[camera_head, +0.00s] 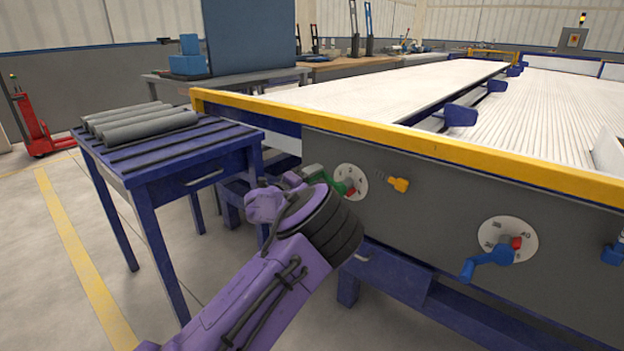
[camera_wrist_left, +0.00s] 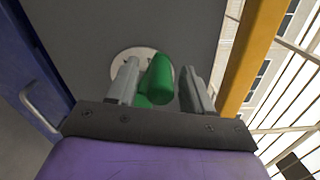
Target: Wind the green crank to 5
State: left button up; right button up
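The green crank (camera_head: 337,186) sits on a round white dial (camera_head: 352,172) on the grey side panel of the long table. A red part (camera_head: 351,190) shows by its hub; the dial's marks are too small to read. My left gripper (camera_wrist_left: 160,67) is at the crank in the left wrist view. Its two grey fingers stand apart on either side of the green handle (camera_wrist_left: 160,78), with a gap visible on the right side. The white dial shows behind the fingers (camera_wrist_left: 119,70). My right gripper is out of view.
A yellow rail (camera_head: 420,147) runs above. A blue side table (camera_head: 160,163) with grey pipes (camera_head: 150,128) stands left.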

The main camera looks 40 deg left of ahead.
pick_arm(q)
jog(key=shift+d, duration=0.1)
jog(key=s+p, duration=0.1)
jog(key=s, duration=0.9)
jog(key=shift+s+p, duration=0.25)
jog(key=shift+p, duration=0.15)
